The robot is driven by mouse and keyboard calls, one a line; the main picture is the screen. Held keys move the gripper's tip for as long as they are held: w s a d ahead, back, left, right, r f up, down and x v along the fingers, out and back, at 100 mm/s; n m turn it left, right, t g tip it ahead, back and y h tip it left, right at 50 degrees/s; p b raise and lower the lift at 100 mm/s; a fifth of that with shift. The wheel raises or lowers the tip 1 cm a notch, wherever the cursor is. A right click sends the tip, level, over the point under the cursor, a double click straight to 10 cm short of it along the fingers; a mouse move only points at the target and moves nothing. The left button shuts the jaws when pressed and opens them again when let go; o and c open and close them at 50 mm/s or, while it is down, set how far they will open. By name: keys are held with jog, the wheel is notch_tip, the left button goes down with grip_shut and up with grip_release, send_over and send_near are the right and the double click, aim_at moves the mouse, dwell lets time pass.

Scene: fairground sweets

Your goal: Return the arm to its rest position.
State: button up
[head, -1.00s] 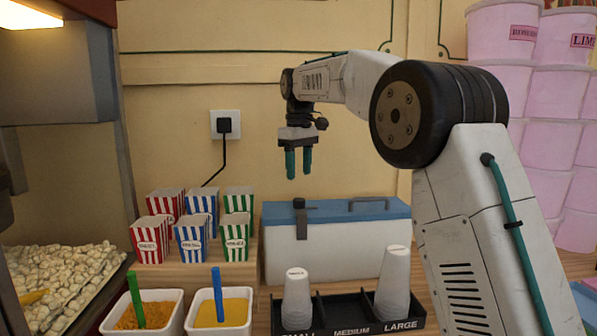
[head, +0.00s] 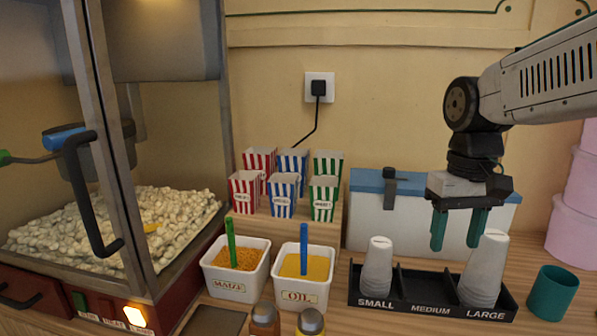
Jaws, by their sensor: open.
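My gripper (head: 458,232) hangs at the right of the head view with its two teal fingers pointing down. The fingers are apart with nothing between them. It is in front of the white cooler box with a blue lid (head: 362,228) and above the cup holder. From this view I cannot tell how far above the cups it is. My arm reaches in from the right edge.
A black cup holder (head: 430,311) has cup stacks in SMALL and LARGE; MEDIUM looks empty. A teal cup (head: 552,292) stands to its right. Maize (head: 235,286) and oil (head: 302,293) tubs, striped boxes (head: 283,195) and the popcorn machine (head: 95,170) are leftward.

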jog(key=s+f+t, duration=0.1)
jog(key=s+f, duration=0.1)
jog(key=s, duration=0.6)
jog(key=s+f+m+t, duration=0.1)
jog(key=s+f, duration=0.1)
jog(key=s, duration=0.7)
jog(key=shift+d+f, duration=0.35)
